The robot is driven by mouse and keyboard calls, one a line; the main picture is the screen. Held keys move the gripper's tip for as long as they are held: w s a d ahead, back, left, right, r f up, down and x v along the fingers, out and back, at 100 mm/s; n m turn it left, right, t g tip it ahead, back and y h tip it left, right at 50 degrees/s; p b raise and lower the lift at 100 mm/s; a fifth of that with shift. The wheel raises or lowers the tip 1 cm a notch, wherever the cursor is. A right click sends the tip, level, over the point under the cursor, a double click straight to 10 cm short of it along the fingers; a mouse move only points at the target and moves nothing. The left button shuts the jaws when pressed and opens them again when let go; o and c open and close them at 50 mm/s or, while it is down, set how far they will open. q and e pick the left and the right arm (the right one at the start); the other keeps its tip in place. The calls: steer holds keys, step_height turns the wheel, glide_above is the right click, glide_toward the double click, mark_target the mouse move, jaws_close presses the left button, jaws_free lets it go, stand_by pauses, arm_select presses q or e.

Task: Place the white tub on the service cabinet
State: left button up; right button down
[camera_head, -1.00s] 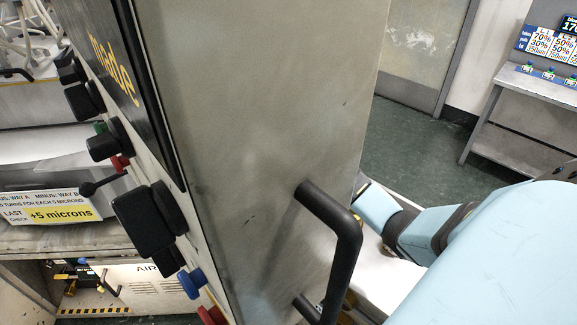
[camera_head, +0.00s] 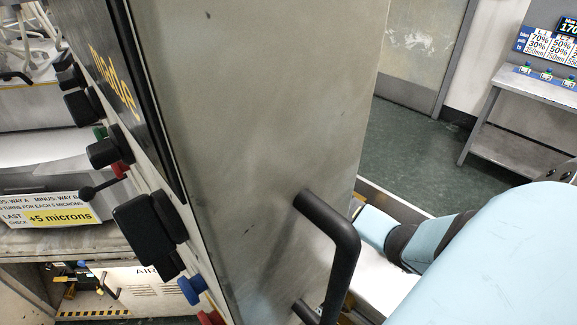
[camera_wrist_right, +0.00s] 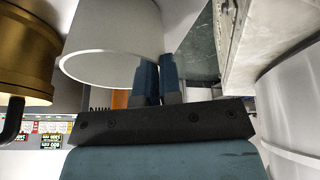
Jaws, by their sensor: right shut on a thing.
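The white tub (camera_wrist_right: 115,42) fills the upper left of the right wrist view, its rim toward the camera. My right gripper (camera_wrist_right: 157,72) is shut, its two dark blue fingers close together at the tub's right side, holding it by the wall. In the head view my light blue right arm comes in from the right; its gripper and the tub are hidden behind the tall grey machine panel (camera_head: 275,120). I cannot tell which surface is the service cabinet. My left gripper is not in view.
The panel carries a black handle (camera_head: 345,250) and several knobs. A grey bench (camera_head: 530,95) stands at the far right, with green floor (camera_head: 415,150) before it. In the wrist view a brass cylinder (camera_wrist_right: 28,50) is left of the tub and a large white rounded body (camera_wrist_right: 290,110) is at the right.

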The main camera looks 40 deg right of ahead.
steer(key=c, duration=1.3)
jaws_free()
